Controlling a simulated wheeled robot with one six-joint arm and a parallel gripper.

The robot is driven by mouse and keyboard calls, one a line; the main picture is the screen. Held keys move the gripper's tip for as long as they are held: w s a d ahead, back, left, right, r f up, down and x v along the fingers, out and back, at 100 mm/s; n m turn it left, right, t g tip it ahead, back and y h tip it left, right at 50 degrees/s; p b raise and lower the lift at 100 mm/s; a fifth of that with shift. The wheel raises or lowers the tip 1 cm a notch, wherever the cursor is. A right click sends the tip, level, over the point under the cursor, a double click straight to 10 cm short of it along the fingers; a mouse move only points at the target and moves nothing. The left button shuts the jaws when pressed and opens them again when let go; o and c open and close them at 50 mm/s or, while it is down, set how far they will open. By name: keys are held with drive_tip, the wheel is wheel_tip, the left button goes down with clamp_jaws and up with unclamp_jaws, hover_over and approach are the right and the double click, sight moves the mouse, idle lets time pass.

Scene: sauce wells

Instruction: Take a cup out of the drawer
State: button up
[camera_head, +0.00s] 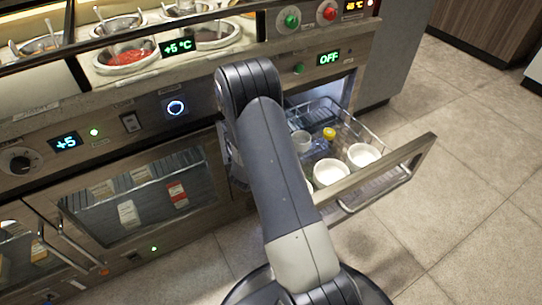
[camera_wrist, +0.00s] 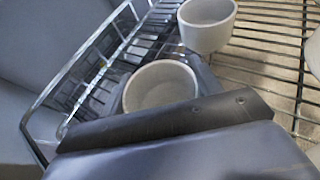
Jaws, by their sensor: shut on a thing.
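The drawer (camera_head: 375,176) is pulled open at the right of the counter in the head view, and its wire basket also shows in the wrist view (camera_wrist: 62,92). In the wrist view my gripper (camera_wrist: 163,82) is shut on a pale round cup (camera_wrist: 160,88), with a dark finger on either side. The cup's lower part is hidden by the gripper. Another cup (camera_wrist: 207,22) stands just beyond it, apart from the held one.
A small yellow item (camera_head: 329,133) is in the drawer. The counter above holds sauce wells, one with red sauce (camera_head: 126,58). A closed glass-fronted drawer (camera_head: 140,198) is at the left. The tiled floor (camera_head: 470,165) at the right is clear.

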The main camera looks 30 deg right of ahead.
drive_tip(key=c, duration=0.3)
drive_tip(key=shift+r, duration=0.1)
